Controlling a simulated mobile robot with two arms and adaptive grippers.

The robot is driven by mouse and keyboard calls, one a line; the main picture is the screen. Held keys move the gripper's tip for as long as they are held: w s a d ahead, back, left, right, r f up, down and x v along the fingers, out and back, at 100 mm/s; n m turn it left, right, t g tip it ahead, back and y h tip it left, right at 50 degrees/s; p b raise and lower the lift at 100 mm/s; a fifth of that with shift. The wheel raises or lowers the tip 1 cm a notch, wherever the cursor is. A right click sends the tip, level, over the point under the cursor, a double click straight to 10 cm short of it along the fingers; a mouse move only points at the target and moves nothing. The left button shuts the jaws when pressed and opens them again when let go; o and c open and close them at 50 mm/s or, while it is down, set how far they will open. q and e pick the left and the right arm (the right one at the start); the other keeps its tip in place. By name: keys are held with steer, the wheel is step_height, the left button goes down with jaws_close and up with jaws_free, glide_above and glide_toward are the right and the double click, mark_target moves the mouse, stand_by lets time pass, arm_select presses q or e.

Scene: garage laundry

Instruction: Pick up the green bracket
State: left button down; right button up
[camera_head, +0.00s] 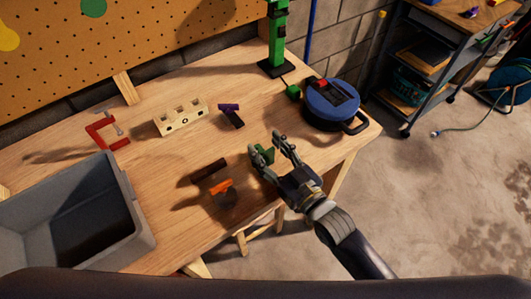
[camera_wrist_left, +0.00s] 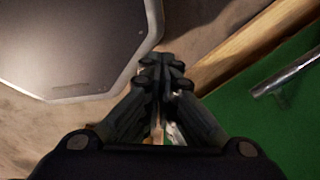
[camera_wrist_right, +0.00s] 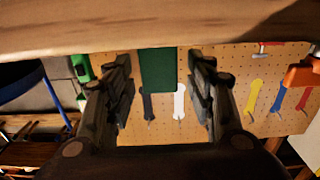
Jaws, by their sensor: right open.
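The green bracket (camera_head: 264,155) stands near the right front part of the wooden workbench, partly hidden by my right gripper (camera_head: 267,146). In the right wrist view the green bracket (camera_wrist_right: 158,70) shows as a flat dark green face between the two fingers of my right gripper (camera_wrist_right: 160,72). That gripper is open, with a visible gap on each side of the bracket. My left gripper (camera_wrist_left: 165,66) shows only in its own wrist view, with its fingertips together and nothing visible held, away from the bracket.
A dark block (camera_head: 208,170) and an orange-topped piece (camera_head: 222,192) lie left of the bracket. A blue round device (camera_head: 333,105) stands behind it to the right. A grey bin (camera_head: 125,193), red clamp (camera_head: 100,133) and wooden holder (camera_head: 180,118) occupy the left side.

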jaws_close()
steer(key=shift+r, duration=0.1)
steer(key=shift+r, duration=0.85)
steer(key=shift+s+r+b, duration=0.5)
steer(key=shift+s+r, duration=0.05)
steer(key=shift+r, duration=0.2)
steer(key=s+r+b, duration=0.1)
steer(key=s+b, duration=0.1)
steer(key=s, duration=1.3)
steer(key=shift+a+r+b, duration=0.35)
steer(key=shift+b, duration=0.05)
